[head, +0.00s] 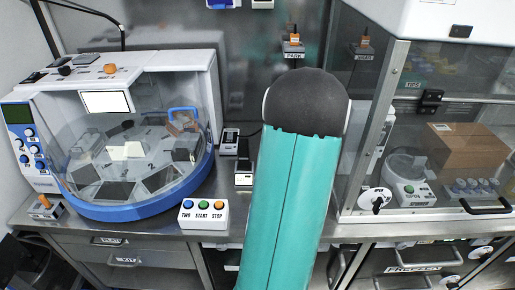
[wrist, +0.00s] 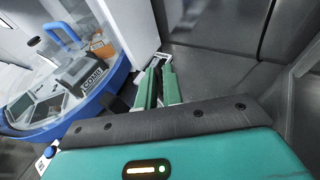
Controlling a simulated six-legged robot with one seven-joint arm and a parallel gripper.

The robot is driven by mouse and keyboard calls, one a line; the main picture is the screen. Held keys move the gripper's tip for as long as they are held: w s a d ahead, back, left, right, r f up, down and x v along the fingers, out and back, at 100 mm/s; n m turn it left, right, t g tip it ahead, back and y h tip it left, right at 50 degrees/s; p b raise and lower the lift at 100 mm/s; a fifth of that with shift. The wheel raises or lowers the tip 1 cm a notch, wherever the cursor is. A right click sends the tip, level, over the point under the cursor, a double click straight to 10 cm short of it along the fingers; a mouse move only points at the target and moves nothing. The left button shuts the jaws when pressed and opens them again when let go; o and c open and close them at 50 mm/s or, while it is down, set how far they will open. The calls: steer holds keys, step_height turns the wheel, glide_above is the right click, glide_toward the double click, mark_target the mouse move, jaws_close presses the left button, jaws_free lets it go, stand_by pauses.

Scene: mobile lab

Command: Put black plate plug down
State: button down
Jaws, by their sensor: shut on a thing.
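My gripper (wrist: 160,86) shows in the wrist view, with its two green fingers close together. It is shut on the black plate plug, which is mostly hidden between and beyond the fingers. A small labelled plate (wrist: 160,59) shows just past the fingertips; I cannot tell whether the plug touches it. In the head view my own teal arm covers the middle and hides the gripper and the plug.
A round blue-rimmed machine (head: 140,209) with a clear cover stands at left on the steel counter. A button box (head: 203,214) and small black-and-white devices (head: 243,173) are right of it. A glass cabinet (head: 440,213) stands at right. An orange-topped plug (head: 293,39) hangs at the PARK sign.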

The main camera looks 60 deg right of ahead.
steer(key=w+d+f, duration=0.8)
steer(key=d+f, duration=0.2)
steer(key=f, duration=0.2)
steer(key=shift+w+f, duration=0.3)
steer(key=shift+w, duration=0.05)
steer(key=shift+d+f, duration=0.1)
steer(key=shift+f, duration=0.05)
steer(key=shift+f, duration=0.35)
steer(key=shift+f, duration=0.1)
steer(key=c, duration=1.5)
jaws_free()
steer(key=shift+c, duration=0.2)
